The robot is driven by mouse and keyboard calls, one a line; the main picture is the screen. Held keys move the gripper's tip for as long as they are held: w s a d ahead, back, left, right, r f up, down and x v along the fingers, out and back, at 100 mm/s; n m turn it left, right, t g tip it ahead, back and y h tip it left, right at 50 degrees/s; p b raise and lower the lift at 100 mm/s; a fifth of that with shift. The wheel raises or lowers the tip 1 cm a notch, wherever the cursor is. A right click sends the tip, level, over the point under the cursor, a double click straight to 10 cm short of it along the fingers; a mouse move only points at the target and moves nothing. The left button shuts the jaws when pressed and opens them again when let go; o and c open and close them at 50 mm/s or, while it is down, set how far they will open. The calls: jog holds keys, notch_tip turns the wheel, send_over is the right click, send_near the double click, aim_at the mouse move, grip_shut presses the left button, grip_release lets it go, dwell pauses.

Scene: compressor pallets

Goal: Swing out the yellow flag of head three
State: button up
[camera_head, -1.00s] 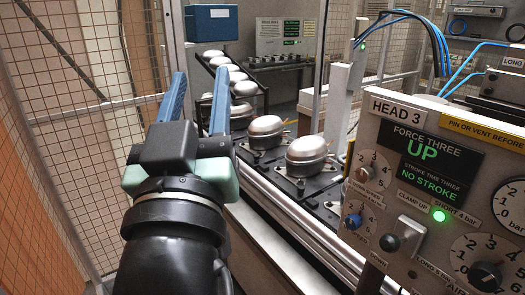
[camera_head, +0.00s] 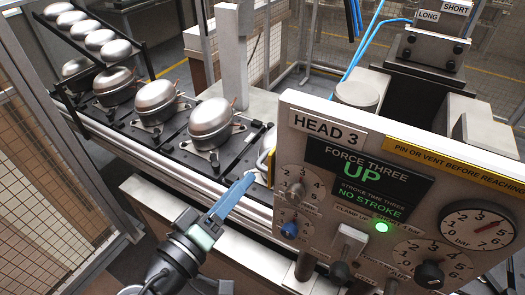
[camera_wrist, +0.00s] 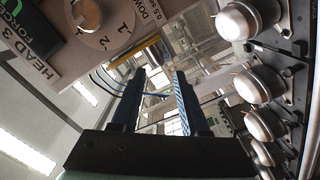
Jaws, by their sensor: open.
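The HEAD 3 panel (camera_head: 400,165) stands at the right in the head view, its display reading FORCE THREE UP and NO STROKE. A small yellow piece (camera_head: 271,162), probably the flag, shows at the panel's left edge, partly hidden behind it. My gripper (camera_head: 247,183) is left of the panel, its blue fingers pointing toward the yellow piece and seemingly short of it. In the wrist view my gripper (camera_wrist: 160,80) is open, with nothing between the fingers. The panel (camera_wrist: 75,50) fills the upper left there; I cannot make out the flag clearly.
Silver compressors (camera_head: 211,122) stand on dark pallets along a conveyor (camera_head: 100,130) at the left. Knobs and a lever (camera_head: 346,250) stick out from the panel front. A grey post (camera_head: 235,65) rises behind the conveyor. Mesh fencing (camera_head: 45,190) is at far left.

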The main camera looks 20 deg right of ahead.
aim_at(262, 157)
jog(key=p+x, duration=0.2)
jog(key=x, duration=0.5)
jog(key=shift+w+d+r, duration=0.15)
jog(key=shift+w+d, duration=0.05)
jog(key=shift+w, duration=0.05)
jog(key=shift+w+d+p, duration=0.3)
jog(key=shift+w+d, duration=0.05)
jog(key=shift+d, duration=0.05)
jog(key=c, duration=0.7)
jog(key=shift+f, duration=0.2)
grip_shut()
